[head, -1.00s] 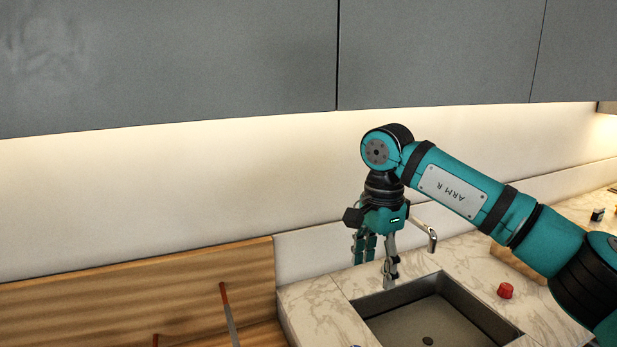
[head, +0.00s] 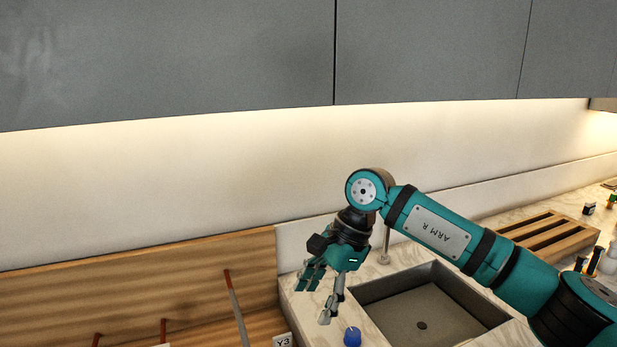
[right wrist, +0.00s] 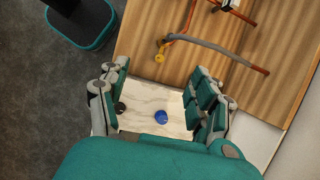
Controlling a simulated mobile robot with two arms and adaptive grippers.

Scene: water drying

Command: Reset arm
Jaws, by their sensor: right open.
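My right gripper (head: 314,303) hangs from its bent wrist beside the left edge of the sink (head: 425,312) in the head view. Its fingers point down and it is open. In the right wrist view the gripper (right wrist: 158,98) has its fingers spread, with nothing held between them. A small blue knob-like object (head: 352,337) is on the marble counter near the sink's front left. It also shows in the right wrist view (right wrist: 161,117), beyond the fingers and apart from them. My left gripper is not in view.
A wooden panel (head: 140,290) and red-tipped rods (head: 235,305) are left of the counter. A slatted wooden rack (head: 545,237) and small bottles (head: 594,262) are on the right. The faucet (head: 384,256) is behind the gripper. Grey cabinets (head: 430,50) hang above.

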